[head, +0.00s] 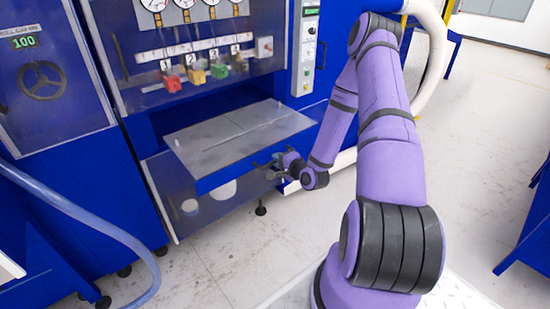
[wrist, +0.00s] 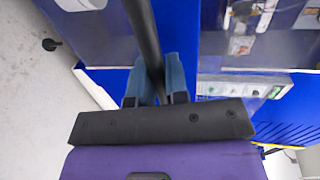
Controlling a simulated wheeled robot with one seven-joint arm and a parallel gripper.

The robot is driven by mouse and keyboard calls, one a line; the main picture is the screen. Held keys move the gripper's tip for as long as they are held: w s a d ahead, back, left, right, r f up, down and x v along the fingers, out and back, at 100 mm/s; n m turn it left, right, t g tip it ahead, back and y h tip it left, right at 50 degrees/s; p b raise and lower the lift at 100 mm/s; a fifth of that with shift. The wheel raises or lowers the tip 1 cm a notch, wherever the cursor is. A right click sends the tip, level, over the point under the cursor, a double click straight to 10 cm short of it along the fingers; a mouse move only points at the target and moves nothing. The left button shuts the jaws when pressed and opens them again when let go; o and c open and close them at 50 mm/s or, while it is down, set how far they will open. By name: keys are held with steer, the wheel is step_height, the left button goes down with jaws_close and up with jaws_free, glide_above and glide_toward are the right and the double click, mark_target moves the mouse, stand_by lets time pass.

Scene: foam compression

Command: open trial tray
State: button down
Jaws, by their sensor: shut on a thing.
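The trial tray (head: 235,140) is a flat grey-topped tray with a blue front edge. In the head view it sticks out of the blue machine's bay, above a lower clear panel. My gripper (head: 276,166) is at the tray's front right corner. In the wrist view my gripper (wrist: 154,85) has its two blue-grey fingers on either side of a dark round bar (wrist: 145,35), which looks like the tray's handle, and is shut on it. The handle is mostly hidden by the gripper in the head view.
The blue machine (head: 140,122) carries gauges (head: 185,12) and several coloured valves (head: 195,76) above the tray. A light blue hose (head: 90,220) runs at the lower left. Pale floor (head: 215,265) is open in front of the tray. Blue frames (head: 530,225) stand at the right.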

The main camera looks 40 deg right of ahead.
steer(key=c, duration=1.1)
jaws_free()
steer(key=shift+c, duration=0.2)
steer(key=s+r, duration=0.2)
steer(key=s, duration=0.8)
steer(key=shift+s+d, duration=0.2)
steer(key=shift+s, duration=0.1)
